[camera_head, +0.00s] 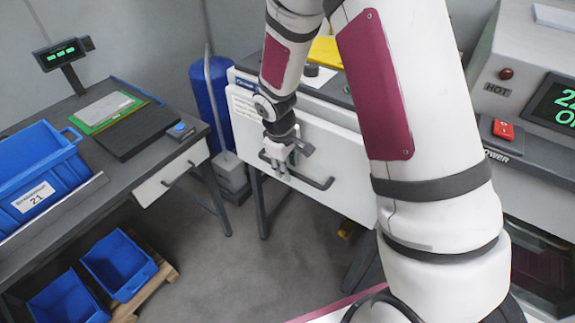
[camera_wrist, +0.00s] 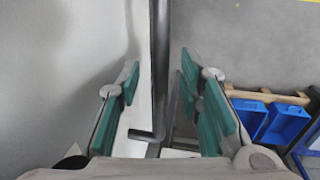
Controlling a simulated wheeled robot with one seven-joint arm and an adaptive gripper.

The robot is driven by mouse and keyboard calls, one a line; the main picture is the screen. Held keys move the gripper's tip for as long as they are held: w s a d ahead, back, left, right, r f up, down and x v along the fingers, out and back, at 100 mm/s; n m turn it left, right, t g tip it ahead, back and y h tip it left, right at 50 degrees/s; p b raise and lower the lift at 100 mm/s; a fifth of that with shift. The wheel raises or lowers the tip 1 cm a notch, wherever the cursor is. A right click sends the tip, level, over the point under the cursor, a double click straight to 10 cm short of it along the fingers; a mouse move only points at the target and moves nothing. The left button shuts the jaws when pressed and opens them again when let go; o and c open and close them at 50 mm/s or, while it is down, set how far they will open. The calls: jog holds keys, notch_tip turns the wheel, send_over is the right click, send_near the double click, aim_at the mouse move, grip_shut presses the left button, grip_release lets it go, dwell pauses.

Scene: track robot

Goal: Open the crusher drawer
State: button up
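The crusher drawer (camera_head: 340,155) has a white front in the middle of the head view and looks closed, though my arm hides its right part. A dark bar handle (camera_head: 318,184) runs across the front. My gripper (camera_head: 284,170) is at the left part of this handle. In the wrist view, the handle (camera_wrist: 160,60) passes between the two teal-padded fingers of my gripper (camera_wrist: 160,75). The fingers are open, with a gap on each side of the bar. The pale drawer front (camera_wrist: 55,60) fills the left side of that view.
A desk on the left carries a blue bin (camera_head: 38,170) and has its own white drawer (camera_head: 170,175). A blue cylinder (camera_head: 207,95) stands between desk and crusher. Blue crates (camera_head: 118,265) lie on a pallet. A machine (camera_head: 515,85) stands right. Floor before the drawer is clear.

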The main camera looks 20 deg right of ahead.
jog(key=shift+c, duration=0.6)
grip_shut()
jog(key=s+a+p, duration=0.3)
jog(key=s+a, duration=0.6)
jog(key=a, duration=0.3)
jog(key=s+a+p, duration=0.3)
jog(key=s+a, duration=0.6)
jog(key=a, duration=0.4)
jog(key=shift+s+a+p, duration=0.2)
jog(key=shift+s+p, duration=0.1)
jog(key=shift+p, duration=0.05)
jog(key=shift+o, duration=0.6)
grip_release()
